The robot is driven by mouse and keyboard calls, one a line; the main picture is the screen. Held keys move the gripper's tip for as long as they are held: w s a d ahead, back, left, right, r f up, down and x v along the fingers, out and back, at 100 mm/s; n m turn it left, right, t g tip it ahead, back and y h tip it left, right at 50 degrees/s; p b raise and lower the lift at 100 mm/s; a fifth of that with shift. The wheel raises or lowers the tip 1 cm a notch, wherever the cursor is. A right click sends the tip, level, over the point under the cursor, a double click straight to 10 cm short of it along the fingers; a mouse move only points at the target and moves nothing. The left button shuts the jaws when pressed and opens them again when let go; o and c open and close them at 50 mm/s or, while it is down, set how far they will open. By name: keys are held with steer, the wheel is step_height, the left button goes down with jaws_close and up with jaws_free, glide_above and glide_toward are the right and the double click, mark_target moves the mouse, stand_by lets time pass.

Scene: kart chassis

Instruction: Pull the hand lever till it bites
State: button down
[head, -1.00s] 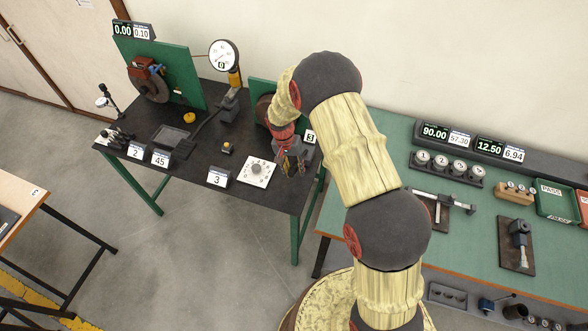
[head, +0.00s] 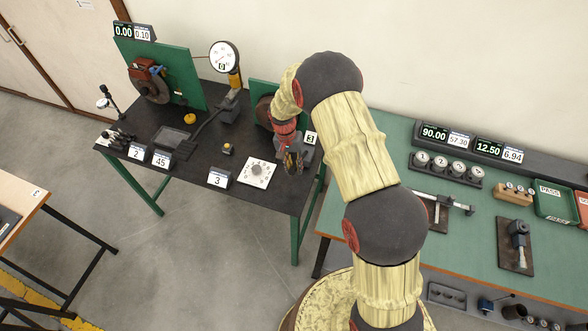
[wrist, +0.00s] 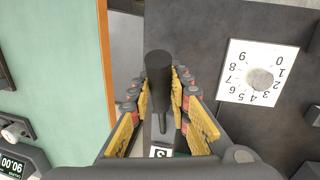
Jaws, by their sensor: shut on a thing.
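The hand lever shows in the wrist view as an upright black grip (wrist: 158,68) between the yellow-padded fingers. My gripper (head: 292,162) is at the right end of the black bench (head: 205,183). In the wrist view my gripper (wrist: 160,105) is shut on the lever, with the grip's rounded end standing out past the fingertips. A round gauge (head: 223,56) stands at the back of the bench.
A white numbered dial plate (head: 257,173) lies just left of my gripper. A number 3 card (head: 310,138) stands close on its right. A green-topped table (head: 385,165) with measuring tools is to the right. A display (head: 123,31) reads 0.00.

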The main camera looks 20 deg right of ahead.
steer(key=shift+w+d+r, duration=0.15)
steer(key=shift+w+r, duration=0.1)
steer(key=shift+r, duration=0.2)
steer(key=c, duration=1.7)
jaws_free()
steer(key=shift+c, duration=0.2)
steer(key=shift+o, duration=0.3)
step_height(320, 180, up, 12)
steer(key=w+a, duration=0.1)
steer(key=w, duration=0.1)
steer(key=shift+f, duration=0.2)
